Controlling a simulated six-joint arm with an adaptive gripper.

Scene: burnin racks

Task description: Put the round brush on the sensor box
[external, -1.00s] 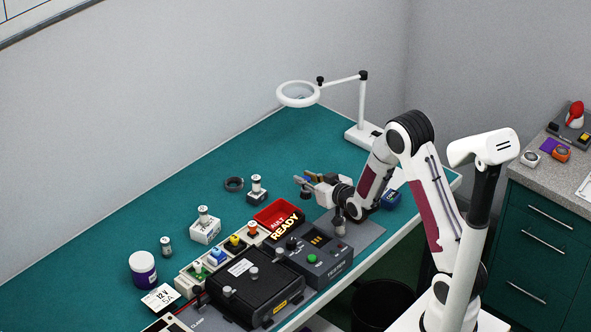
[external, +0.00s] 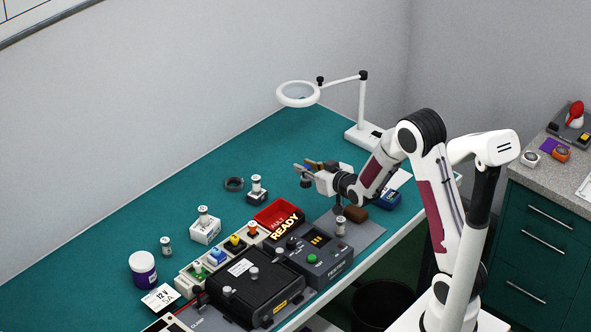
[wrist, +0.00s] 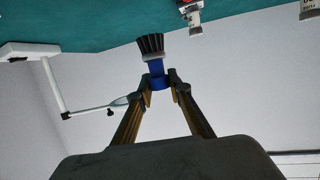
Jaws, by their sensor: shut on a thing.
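The round brush (wrist: 151,48) has black bristles, a pale collar and a blue handle. My gripper (wrist: 159,84) is shut on its blue handle, bristles pointing away from the fingers. In the external view my gripper (external: 311,171) holds the brush (external: 306,182) above the bench, its dark bristles hanging down. No label readable here names the sensor box. A white box (external: 205,232) with a blue marking and a small cylinder on top stands left of the gripper; it may be the sensor box, but I cannot tell.
A dark block (external: 257,196) with a cylinder on top and a dark ring (external: 234,184) lie left of the gripper. A red bin (external: 278,214) and a tester (external: 322,262) stand in front. A magnifier lamp (external: 363,105) stands behind. The bench's back left is clear.

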